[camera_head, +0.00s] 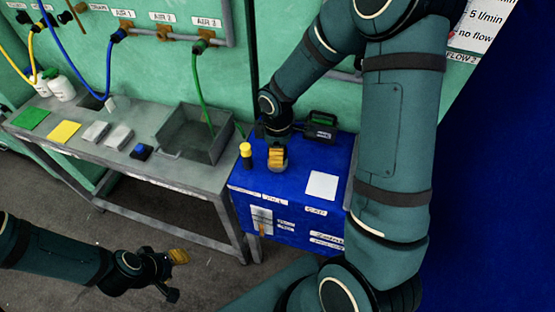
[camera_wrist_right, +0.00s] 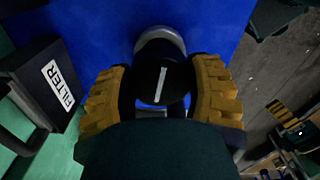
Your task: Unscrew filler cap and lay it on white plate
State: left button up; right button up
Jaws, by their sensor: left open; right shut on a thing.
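The filler cap (camera_wrist_right: 161,88), a dark round cap with a white line across its top, sits between the yellow fingers of my right gripper (camera_wrist_right: 163,92), which is shut on it. A pale grey round collar (camera_wrist_right: 160,38) shows beyond the cap. In the head view my right gripper (camera_head: 277,160) points down over the blue cabinet top (camera_head: 285,185) and hides the cap. The white plate (camera_head: 322,186) lies bare on the cabinet, right of and nearer than this gripper. My left gripper (camera_head: 176,274) is open and empty over the floor at lower left.
A black filter box (camera_head: 320,126) stands behind the plate; its FILTER label shows in the wrist view (camera_wrist_right: 50,85). A yellow-topped black post (camera_head: 246,155) stands left of my right gripper. The grey bench (camera_head: 95,150) holds a sink (camera_head: 195,135), cloths and small blocks.

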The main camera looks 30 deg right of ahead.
pick_arm(q)
jog(key=shift+r, duration=0.1)
pick_arm(e)
jog(key=shift+r, duration=0.1)
jog(key=shift+r+p, duration=1.6)
jog(key=shift+r, duration=0.4)
pick_arm(q)
notch_tip(320, 180, up, 3)
